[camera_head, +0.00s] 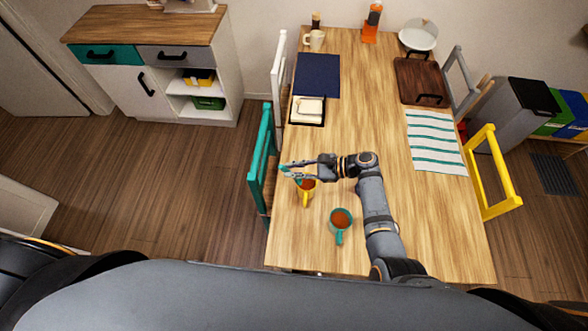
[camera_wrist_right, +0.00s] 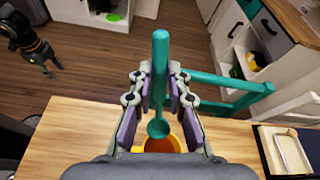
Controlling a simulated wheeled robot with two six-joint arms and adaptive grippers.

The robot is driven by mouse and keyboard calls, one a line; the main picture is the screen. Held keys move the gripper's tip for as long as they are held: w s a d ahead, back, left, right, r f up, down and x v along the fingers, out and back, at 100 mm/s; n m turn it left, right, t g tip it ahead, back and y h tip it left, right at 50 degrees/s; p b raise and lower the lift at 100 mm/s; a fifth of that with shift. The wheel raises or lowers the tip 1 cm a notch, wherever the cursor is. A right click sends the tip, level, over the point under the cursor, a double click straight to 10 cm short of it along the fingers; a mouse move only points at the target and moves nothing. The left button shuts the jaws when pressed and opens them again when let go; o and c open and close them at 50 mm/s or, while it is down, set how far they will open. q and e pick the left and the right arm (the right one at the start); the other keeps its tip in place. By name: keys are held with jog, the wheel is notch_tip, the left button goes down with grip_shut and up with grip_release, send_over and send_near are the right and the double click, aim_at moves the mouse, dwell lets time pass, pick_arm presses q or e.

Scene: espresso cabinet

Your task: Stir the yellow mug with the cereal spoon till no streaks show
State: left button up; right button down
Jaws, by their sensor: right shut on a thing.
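The yellow mug (camera_head: 306,194) stands upright near the table's left edge with reddish-brown contents. In the right wrist view its yellow rim (camera_wrist_right: 179,144) shows below the gripper. My right gripper (camera_head: 285,169) is over the mug's far side, shut on a teal spoon (camera_wrist_right: 160,50). The spoon's handle points up in the right wrist view and its bowl (camera_wrist_right: 158,129) shows whole between the fingers, at the mug's rim. I cannot tell whether it touches the contents. My left gripper (camera_wrist_right: 51,69) is small at the upper left of that view, clear of the table; its jaws are unclear.
A teal mug (camera_head: 341,219) with similar contents stands nearer, beside my right arm. A teal chair (camera_head: 262,165) is at the left edge. A navy mat (camera_head: 317,75), striped cloth (camera_head: 434,140) and brown board (camera_head: 420,80) lie farther off. The table's middle is clear.

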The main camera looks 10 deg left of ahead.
notch_tip(320, 180, up, 5)
jog(key=shift+f, duration=0.1)
pick_arm(q)
jog(key=shift+d, duration=0.1)
dwell(0.6)
